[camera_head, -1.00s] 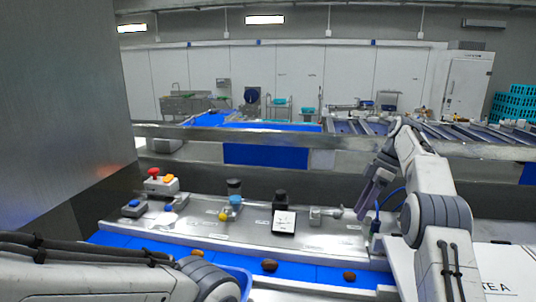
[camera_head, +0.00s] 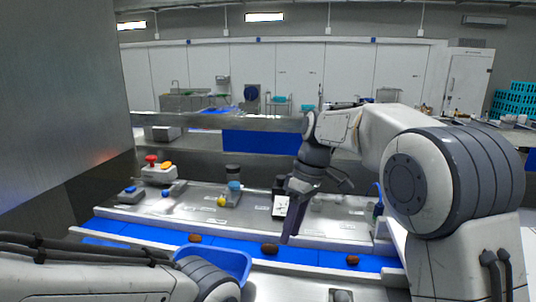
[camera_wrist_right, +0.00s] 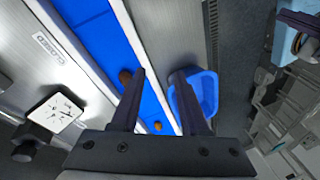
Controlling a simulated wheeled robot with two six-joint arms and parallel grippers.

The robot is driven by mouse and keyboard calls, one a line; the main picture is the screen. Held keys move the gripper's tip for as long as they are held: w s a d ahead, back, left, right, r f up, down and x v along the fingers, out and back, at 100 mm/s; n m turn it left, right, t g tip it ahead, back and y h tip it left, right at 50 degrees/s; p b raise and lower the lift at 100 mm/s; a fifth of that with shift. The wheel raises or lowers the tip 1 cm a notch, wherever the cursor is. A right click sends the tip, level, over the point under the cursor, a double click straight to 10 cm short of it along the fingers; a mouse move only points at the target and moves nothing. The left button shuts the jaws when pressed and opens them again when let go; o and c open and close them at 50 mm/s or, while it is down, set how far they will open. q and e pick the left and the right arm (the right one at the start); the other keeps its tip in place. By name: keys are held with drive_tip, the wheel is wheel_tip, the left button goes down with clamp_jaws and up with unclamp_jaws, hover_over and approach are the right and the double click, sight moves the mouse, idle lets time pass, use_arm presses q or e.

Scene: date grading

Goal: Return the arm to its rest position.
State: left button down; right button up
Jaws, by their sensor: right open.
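My right arm (camera_head: 385,140) reaches in from the right. Its gripper (camera_head: 316,212) is open and empty, pointing down above the steel panel and the near blue belt. In the right wrist view the two dark fingers (camera_wrist_right: 160,74) are spread apart, with nothing held between them. Below them lie the blue belt (camera_wrist_right: 92,38) and a brown date (camera_wrist_right: 157,127); another date is beside the left finger. My left arm (camera_head: 75,280) lies across the lower left of the head view; its gripper is out of frame.
Several brown dates (camera_head: 270,249) lie on the blue belt (camera_head: 225,244). A blue bin (camera_head: 238,262) stands at the belt's near side. A red-button box (camera_head: 158,174), a blue-topped post (camera_head: 234,184) and a small white display (camera_head: 280,207) stand on the panel. A tall steel wall fills the left.

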drive_tip(key=s+f+m+b, duration=0.1)
drive_tip(key=s+f+b, duration=0.1)
drive_tip(key=s+f, duration=0.3)
drive_tip(key=s+f+m+t+h+b, duration=0.1)
drive_tip(key=s+f, duration=0.5)
drive_tip(key=s, duration=0.7)
drive_tip(key=s+f+m+b, duration=0.1)
drive_tip(key=s+f+b, duration=0.2)
drive_tip(key=s, duration=0.7)
wheel_tip(320, 180, down, 2)
drive_tip(key=shift+a+f+m+h, duration=0.2)
drive_tip(key=shift+m+h, duration=0.1)
drive_tip(key=shift+m, duration=0.1)
